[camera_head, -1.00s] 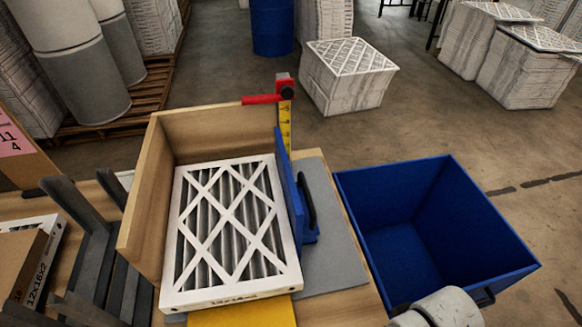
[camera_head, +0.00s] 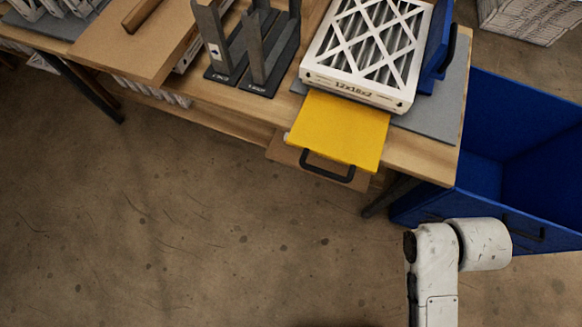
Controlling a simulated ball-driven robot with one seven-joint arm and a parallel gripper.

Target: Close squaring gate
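A flat yellow panel (camera_head: 338,131) with a black handle (camera_head: 327,167) lies out past the table's front edge, in front of the filter; I take it to be the squaring gate, lying open. A white-framed pleated filter (camera_head: 366,48), marked 12x18x2, lies flat behind it. A blue upright plate (camera_head: 439,40) with a black handle stands along the filter's right side. My gripper is out of view; only a white part of my arm shows at lower right.
The wooden table (camera_head: 420,157) holds dark upright racks (camera_head: 249,55) left of the filter and a brown board (camera_head: 132,42) farther left. A blue bin (camera_head: 538,135) stands at the right. The floor in front is clear.

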